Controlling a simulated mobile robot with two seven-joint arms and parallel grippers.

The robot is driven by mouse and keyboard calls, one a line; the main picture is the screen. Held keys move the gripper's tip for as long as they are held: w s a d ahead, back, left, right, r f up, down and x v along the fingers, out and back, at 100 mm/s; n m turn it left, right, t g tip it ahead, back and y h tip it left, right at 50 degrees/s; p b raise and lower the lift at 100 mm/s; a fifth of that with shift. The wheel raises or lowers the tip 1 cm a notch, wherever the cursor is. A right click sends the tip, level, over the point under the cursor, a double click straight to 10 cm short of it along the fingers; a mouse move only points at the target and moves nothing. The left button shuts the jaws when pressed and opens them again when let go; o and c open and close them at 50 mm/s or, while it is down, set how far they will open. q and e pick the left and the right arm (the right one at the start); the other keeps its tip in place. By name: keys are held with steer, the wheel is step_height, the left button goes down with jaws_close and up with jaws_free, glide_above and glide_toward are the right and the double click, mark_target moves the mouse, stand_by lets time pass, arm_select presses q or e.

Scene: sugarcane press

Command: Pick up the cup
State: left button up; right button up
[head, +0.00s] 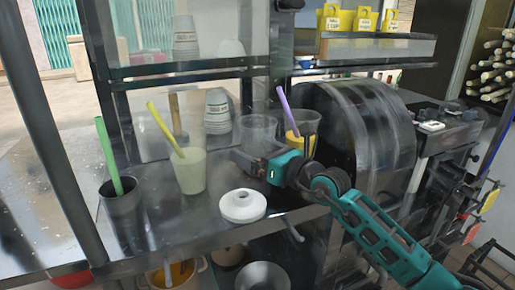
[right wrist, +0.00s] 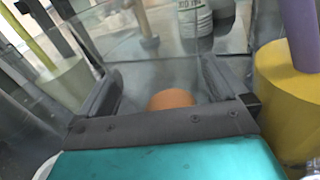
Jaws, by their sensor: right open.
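A clear see-through cup (head: 257,130) stands on the metal counter, just behind my right gripper (head: 241,157). In the right wrist view the open fingers (right wrist: 165,85) spread on either side of a faint, glassy shape that looks like this cup; contact cannot be told. A yellow cup (head: 301,143) with a purple straw stands close to the right; it also shows in the right wrist view (right wrist: 283,97). A pale green cup (head: 189,171) with a yellow straw is to the left. A dark metal cup (head: 123,214) with a green straw is farther left. My left gripper is not in view.
A white round lid-like piece (head: 242,206) lies in front of the gripper near the counter edge. Stacked paper cups (head: 217,112) stand behind. A large drum-shaped machine (head: 368,130) blocks the right. Metal posts (head: 52,130) frame the counter. An orange round thing (right wrist: 171,99) shows between the fingers.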

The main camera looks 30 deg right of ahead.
mark_target(258, 137)
steer(key=c, duration=1)
steer(key=shift+c, duration=0.2)
steer(key=shift+r, duration=0.15)
steer(key=shift+s+r+p, duration=0.1)
steer(key=shift+r+p, duration=0.3)
steer(key=shift+r, duration=1.3)
steer(key=v, duration=0.7)
steer(key=b+v, duration=0.1)
steer(key=v, duration=0.6)
steer(key=shift+f, duration=0.2)
steer(key=shift+b+v, duration=0.55)
steer(key=shift+v, duration=1.3)
